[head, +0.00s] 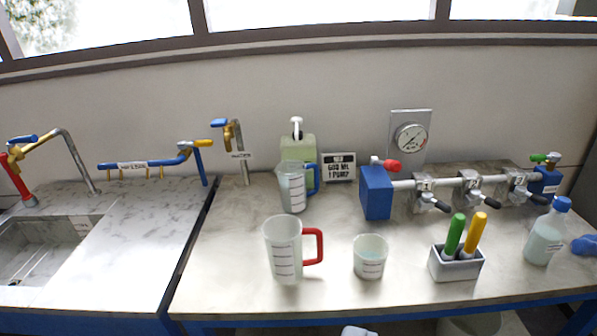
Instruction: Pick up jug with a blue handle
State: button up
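The jug with a blue handle (292,190) stands upright on the right-hand worktop, towards the back. It is clear with dark graduation marks, and its blue handle (314,179) points to the right. A greenish container with a white pump top (297,145) stands right behind it and is partly hidden by it. A larger jug with a red handle (283,252) stands nearer the front edge, just in front of the blue-handled jug. My gripper is not in view.
A blue block with valved pipe (377,194) is right of the jug. A bottle (546,234) stands far right. A sink (40,250) is at left.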

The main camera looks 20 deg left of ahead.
aim_at(291, 174)
jog(key=z, duration=0.55)
jog(key=i, duration=1.4)
jog(key=u, duration=0.6)
jog(key=i, duration=0.65)
jog(key=u, duration=0.05)
